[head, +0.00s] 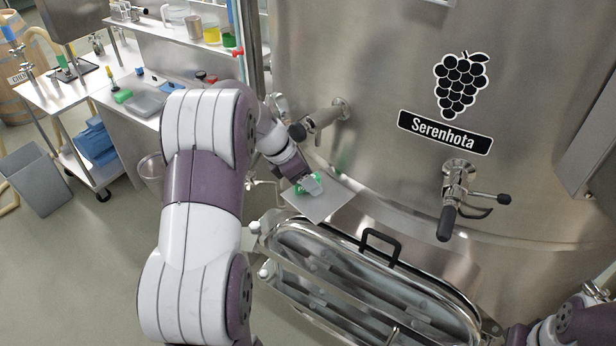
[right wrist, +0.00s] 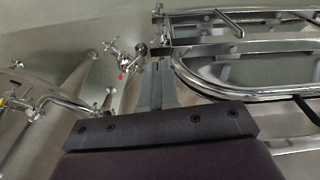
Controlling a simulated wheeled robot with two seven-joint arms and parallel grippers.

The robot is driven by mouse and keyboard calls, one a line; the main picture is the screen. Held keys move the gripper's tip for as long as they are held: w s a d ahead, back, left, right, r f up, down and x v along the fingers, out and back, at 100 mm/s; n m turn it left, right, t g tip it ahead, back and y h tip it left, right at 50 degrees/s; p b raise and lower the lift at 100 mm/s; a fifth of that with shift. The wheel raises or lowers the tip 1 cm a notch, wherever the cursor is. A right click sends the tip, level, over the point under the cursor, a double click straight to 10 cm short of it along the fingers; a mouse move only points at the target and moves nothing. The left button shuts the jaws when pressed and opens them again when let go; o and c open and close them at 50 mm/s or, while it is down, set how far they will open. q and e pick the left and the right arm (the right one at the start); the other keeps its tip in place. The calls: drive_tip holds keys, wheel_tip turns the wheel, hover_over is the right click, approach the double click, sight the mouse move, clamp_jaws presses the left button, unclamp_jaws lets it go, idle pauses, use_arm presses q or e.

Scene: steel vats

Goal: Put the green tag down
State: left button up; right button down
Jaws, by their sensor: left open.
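The green tag (head: 308,187) is on a small metal shelf (head: 325,205) that juts out in front of the big steel vat. My left gripper (head: 314,184) is right over the tag, with its jaws open around or just above it. The gripper hides part of the tag, so I cannot tell whether the fingers touch it. My right gripper (right wrist: 162,85) shows in the right wrist view with its fingers together and nothing seen between them.
The steel vat (head: 380,70) has a "Serenhota" label (head: 445,132) and taps, one (head: 458,195) at right. An oval hatch (head: 370,280) with a black handle lies below the shelf. A steel bench (head: 140,100) and a grey bin (head: 35,178) stand at left.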

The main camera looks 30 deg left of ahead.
use_arm(q)
drive_tip(key=b+v, duration=0.1)
drive_tip(key=v, duration=0.4)
drive_tip(key=shift+r, duration=0.25)
drive_tip(key=p+v, duration=0.5)
drive_tip(key=v, duration=0.1)
drive_tip(key=shift+r, duration=0.3)
drive_tip(key=shift+s+a, duration=0.1)
drive_tip(key=shift+s, duration=0.05)
